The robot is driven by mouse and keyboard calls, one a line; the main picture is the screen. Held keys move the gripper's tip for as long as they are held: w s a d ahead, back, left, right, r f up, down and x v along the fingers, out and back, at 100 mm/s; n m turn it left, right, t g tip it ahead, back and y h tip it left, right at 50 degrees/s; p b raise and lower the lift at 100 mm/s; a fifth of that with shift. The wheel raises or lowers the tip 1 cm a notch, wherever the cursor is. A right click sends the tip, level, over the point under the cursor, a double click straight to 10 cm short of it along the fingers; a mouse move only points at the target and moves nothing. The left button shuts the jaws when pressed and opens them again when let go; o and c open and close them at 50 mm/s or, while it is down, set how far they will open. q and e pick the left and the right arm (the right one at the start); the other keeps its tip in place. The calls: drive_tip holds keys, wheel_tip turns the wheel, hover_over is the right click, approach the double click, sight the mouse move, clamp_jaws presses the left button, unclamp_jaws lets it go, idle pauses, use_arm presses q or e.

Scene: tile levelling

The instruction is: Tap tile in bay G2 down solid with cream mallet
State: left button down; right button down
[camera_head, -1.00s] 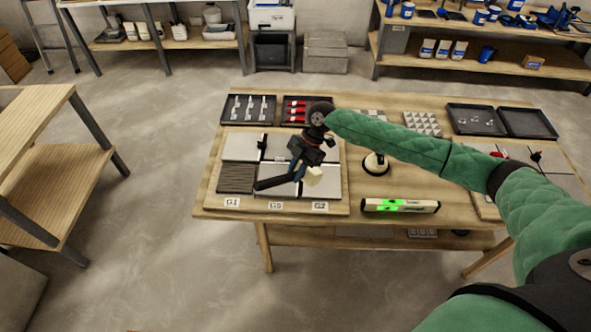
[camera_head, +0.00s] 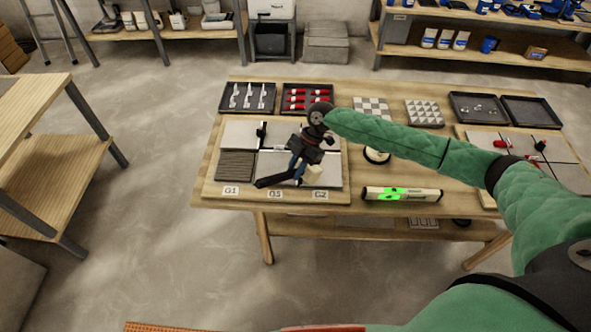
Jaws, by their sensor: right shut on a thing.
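My right gripper (camera_head: 302,160) is shut on the cream mallet, whose cream block head (camera_head: 313,174) shows just below and right of the jaws. A dark bar runs from the jaws to the lower left. The mallet head is over the light grey tile in bay G2 (camera_head: 332,176), behind the G2 label (camera_head: 320,195). Whether it touches the tile cannot be told. The gripper and mallet hide part of this tile and the middle bay by G5 or GS. My left gripper is not in view.
A ribbed dark tile (camera_head: 236,164) lies behind the G1 label (camera_head: 231,191). A level with green lights (camera_head: 401,194) lies right of the board. A round cream-and-black tool (camera_head: 376,156) stands beneath my right forearm. Trays (camera_head: 248,97) line the back.

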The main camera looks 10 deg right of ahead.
drive_tip(key=shift+r+p, duration=0.5)
drive_tip(key=shift+r, duration=1)
wheel_tip(320, 180, down, 6)
drive_tip(key=b, duration=0.3)
drive_tip(key=shift+r+b, duration=0.2)
drive_tip(key=shift+b, duration=0.2)
drive_tip(key=shift+d+r+p, duration=0.1)
drive_tip(key=shift+r+p, duration=1.5)
drive_tip(key=shift+r, duration=1.3)
drive_tip(key=shift+f, duration=0.1)
